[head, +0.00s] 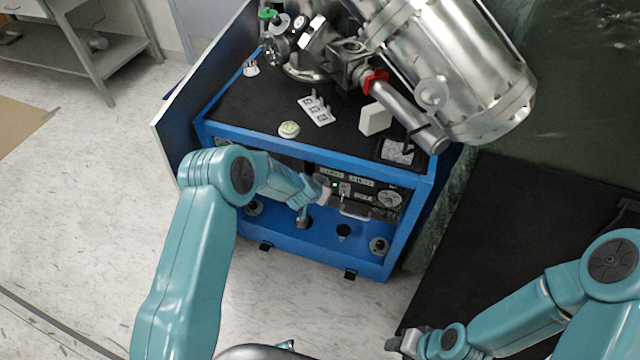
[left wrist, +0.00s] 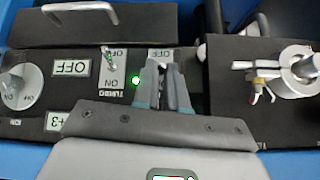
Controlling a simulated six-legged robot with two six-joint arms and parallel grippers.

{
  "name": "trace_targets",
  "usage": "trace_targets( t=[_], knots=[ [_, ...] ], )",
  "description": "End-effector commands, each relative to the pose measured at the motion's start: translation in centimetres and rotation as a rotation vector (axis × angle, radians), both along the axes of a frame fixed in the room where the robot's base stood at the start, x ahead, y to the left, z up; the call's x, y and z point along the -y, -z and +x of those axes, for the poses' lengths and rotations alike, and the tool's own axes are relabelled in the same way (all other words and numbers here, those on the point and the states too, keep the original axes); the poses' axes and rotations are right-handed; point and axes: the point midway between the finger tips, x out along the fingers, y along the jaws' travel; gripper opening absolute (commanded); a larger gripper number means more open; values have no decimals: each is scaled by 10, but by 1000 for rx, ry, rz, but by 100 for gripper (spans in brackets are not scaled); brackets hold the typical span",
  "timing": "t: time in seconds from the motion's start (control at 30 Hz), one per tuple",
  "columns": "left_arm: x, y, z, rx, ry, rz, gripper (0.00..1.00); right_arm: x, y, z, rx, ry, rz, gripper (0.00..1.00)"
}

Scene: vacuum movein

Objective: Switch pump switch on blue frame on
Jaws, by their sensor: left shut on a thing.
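The blue frame (head: 300,240) is a cart with a dark control panel (head: 362,187) in its front. My left gripper (head: 322,192) reaches the left part of this panel. In the left wrist view my left gripper (left wrist: 166,88) is shut at a spot beside a lit green light (left wrist: 136,80), below an OFF label (left wrist: 160,52). The small switch between its fingers is mostly hidden, so its position cannot be told. A separate toggle on the TURBO plate (left wrist: 112,75) stands left of the fingers. My right gripper (head: 402,343) is low in the head view, away from the frame; its jaws are unclear.
A large steel vessel (head: 450,65) with pipes stands on the cart's black top (head: 250,110). A panel handle (left wrist: 80,8) and a round knob (left wrist: 18,88) lie left of my fingers; a metal valve (left wrist: 290,72) lies right. Floor (head: 90,220) is open at left.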

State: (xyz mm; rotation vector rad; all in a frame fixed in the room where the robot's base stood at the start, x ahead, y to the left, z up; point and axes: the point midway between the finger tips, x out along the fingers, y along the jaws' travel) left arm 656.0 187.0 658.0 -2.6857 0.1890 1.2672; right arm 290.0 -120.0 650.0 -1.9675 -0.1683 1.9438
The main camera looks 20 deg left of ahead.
Motion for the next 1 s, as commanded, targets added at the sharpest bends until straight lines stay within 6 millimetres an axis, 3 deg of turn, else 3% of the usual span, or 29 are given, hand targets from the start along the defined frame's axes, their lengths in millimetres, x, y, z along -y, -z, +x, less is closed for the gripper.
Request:
trace_targets(
  t=[0.4,0.43,0.5,0.8,1.0],
  knots=[
    [-1,1,0,-4,-1,0,0,0,-1,0,0,0,0,43],
    [-1,1,0,-4,-1,0,21,0,-1,0,0,0,0,43],
    [-1,1,0,-4,-1,0,36,0,-1,0,0,0,0,43],
    [0,-1,-1,-2,0,0,36,0,-1,0,0,0,0,43],
    [-2,-22,-16,-1,0,0,36,0,-1,0,0,0,0,43]
  ],
)
